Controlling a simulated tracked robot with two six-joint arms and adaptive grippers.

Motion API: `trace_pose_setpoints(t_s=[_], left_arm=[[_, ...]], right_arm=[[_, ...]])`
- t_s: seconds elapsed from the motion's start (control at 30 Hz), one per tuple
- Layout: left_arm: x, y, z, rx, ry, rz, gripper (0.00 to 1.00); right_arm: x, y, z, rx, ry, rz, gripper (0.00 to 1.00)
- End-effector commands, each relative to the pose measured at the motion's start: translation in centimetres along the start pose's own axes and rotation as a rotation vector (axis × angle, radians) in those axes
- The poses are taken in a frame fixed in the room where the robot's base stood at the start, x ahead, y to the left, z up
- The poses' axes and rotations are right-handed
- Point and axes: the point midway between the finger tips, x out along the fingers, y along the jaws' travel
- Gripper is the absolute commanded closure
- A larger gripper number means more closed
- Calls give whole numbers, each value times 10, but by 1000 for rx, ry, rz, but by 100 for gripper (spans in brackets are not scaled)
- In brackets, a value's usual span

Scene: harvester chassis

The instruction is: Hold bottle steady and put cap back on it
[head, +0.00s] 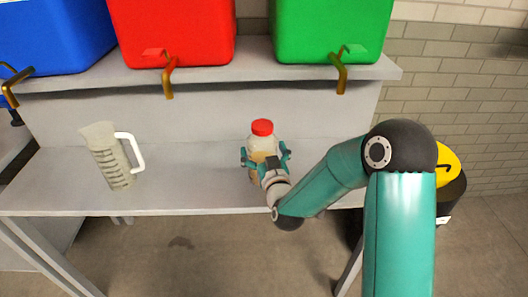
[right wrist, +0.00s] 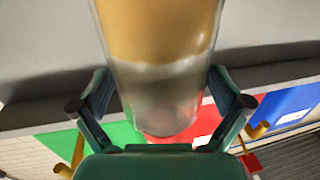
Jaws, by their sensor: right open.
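A clear bottle (head: 262,146) with a tan filling and a red cap (head: 262,127) on its top stands upright on the grey table. My right gripper (head: 266,160) is open, with its fingers on either side of the bottle. In the right wrist view the bottle (right wrist: 158,55) fills the middle between the fingers of the right gripper (right wrist: 160,105), with gaps visible at both sides. My left gripper is not in view.
A clear measuring jug (head: 108,158) with a white handle stands at the left of the table (head: 190,185). Blue (head: 50,35), red (head: 175,30) and green (head: 330,28) containers with brass taps sit on the shelf above. The table between jug and bottle is clear.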

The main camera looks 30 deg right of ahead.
Motion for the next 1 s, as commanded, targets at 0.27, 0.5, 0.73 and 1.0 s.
trace_pose_setpoints(t_s=[0.27,0.5,0.73,1.0], left_arm=[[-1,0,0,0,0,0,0],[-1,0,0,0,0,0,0],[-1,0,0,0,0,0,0],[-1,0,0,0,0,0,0]], right_arm=[[4,0,1,0,-1,-1,0],[4,0,1,0,-1,0,20],[3,1,1,0,-1,1,58],[4,1,-1,0,3,1,70]])
